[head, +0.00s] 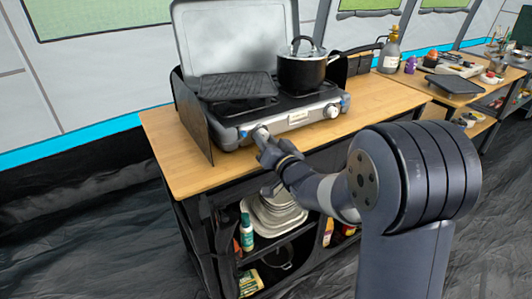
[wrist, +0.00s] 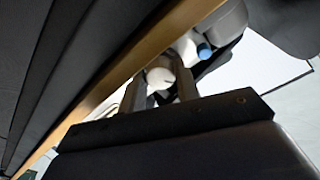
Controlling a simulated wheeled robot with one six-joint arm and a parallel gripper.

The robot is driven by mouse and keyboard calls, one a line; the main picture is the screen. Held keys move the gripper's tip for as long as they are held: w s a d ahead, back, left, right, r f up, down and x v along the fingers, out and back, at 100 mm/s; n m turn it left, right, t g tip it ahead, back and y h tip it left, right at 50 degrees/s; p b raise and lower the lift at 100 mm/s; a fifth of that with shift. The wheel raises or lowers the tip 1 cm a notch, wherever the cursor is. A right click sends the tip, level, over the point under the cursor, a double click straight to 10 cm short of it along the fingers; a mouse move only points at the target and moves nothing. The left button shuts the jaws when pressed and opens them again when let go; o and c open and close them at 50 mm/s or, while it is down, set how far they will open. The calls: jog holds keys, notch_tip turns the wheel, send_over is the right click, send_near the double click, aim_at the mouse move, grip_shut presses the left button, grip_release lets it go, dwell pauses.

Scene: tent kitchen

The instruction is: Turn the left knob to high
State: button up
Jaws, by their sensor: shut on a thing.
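The camping stove (head: 290,122) stands on a wooden-topped kitchen unit in the head view, its lid raised. Its left knob (head: 260,133) is at the front left, mostly covered by my gripper (head: 264,141). The wrist view shows the light, round left knob (wrist: 160,76) between the two fingers of my gripper (wrist: 160,88), which is shut on it. The knob's pointer and setting cannot be made out. The right knob (head: 331,111) is free at the front right of the stove.
A black pot (head: 302,73) with a lid sits on the right burner and a dark griddle plate (head: 238,86) on the left. A bottle (head: 390,52) stands right of the stove. The wooden counter (head: 175,150) is bare at its left front.

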jog(key=n+b, duration=0.4)
jog(key=shift+d+f+n+y, duration=0.1)
jog(key=shift+f+n+y, duration=0.15)
jog(key=shift+n+y, duration=0.05)
jog(key=shift+r+n+b, duration=0.15)
jog(key=shift+n+b, duration=1.25)
jog(key=shift+n, duration=0.3)
jog(key=o, duration=0.7)
jog(key=shift+d, duration=0.1)
jog(key=p+v, duration=0.1)
jog(key=v, duration=0.9)
jog(key=shift+s+d, duration=0.25)
jog(key=shift+w, duration=0.1)
